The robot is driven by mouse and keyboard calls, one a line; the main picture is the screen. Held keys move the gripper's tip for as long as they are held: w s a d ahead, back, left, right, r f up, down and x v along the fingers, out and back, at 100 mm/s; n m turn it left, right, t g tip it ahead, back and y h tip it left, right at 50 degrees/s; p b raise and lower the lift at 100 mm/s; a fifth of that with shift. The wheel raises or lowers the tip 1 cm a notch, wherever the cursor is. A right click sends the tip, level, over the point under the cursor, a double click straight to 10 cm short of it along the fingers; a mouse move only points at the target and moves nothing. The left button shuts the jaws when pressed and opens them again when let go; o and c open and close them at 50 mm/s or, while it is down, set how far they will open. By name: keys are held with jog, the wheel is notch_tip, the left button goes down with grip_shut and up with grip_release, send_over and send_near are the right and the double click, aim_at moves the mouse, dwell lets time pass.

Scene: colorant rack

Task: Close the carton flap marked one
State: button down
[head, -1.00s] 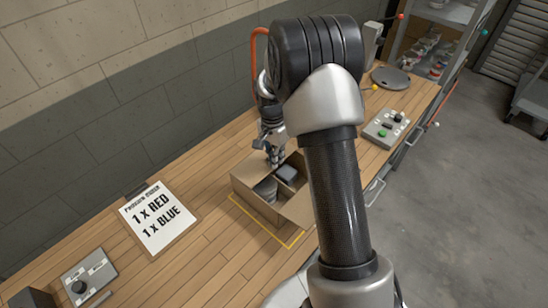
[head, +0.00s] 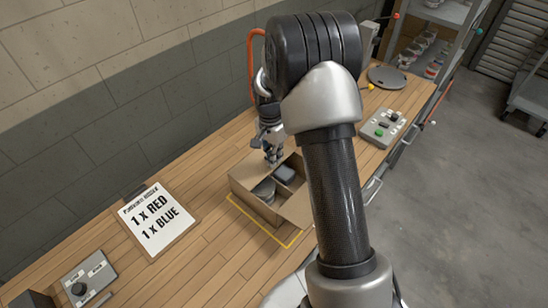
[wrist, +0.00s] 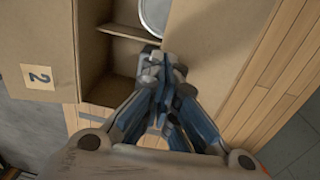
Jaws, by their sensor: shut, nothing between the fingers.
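The open cardboard carton (head: 246,190) stands on the wooden bench, with dividers and dark round items inside. My gripper (head: 272,158) is at the carton's far edge, fingers pointing down. In the wrist view my gripper (wrist: 163,68) is shut and empty, its tips over the edge of a plain cardboard panel (wrist: 212,45). I cannot tell whether they touch it. A flap marked 2 (wrist: 39,77) is at the left. No mark one is visible. A round metal lid (wrist: 153,14) shows inside the carton. My arm hides part of the carton's right side.
A yellow outline (head: 262,224) marks the bench around the carton. A sign reading 1 x RED, 1 x BLUE (head: 158,220) lies to the left. A button box (head: 388,127) is at the right, a knob box (head: 85,282) at the lower left. The wall stands behind.

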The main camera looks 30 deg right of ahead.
notch_tip(320, 180, up, 12)
jog(key=shift+w+a, duration=0.2)
jog(key=shift+w, duration=0.2)
jog(key=s+a+r+n+t+b, duration=0.3)
jog(key=s+a+r+n, duration=0.35)
jog(key=s+r, duration=0.45)
jog(key=s+a+f+n+t+b, duration=0.1)
jog(key=s+a+n, duration=0.1)
jog(key=s, duration=0.6)
jog(key=s+a+f+n+t+b, duration=0.1)
jog(key=s+a+f+n, duration=0.1)
jog(key=s+n, duration=0.3)
jog(key=s+a, duration=0.1)
jog(key=s, duration=0.2)
jog(key=shift+s+f, duration=0.2)
jog(key=shift+s, duration=0.2)
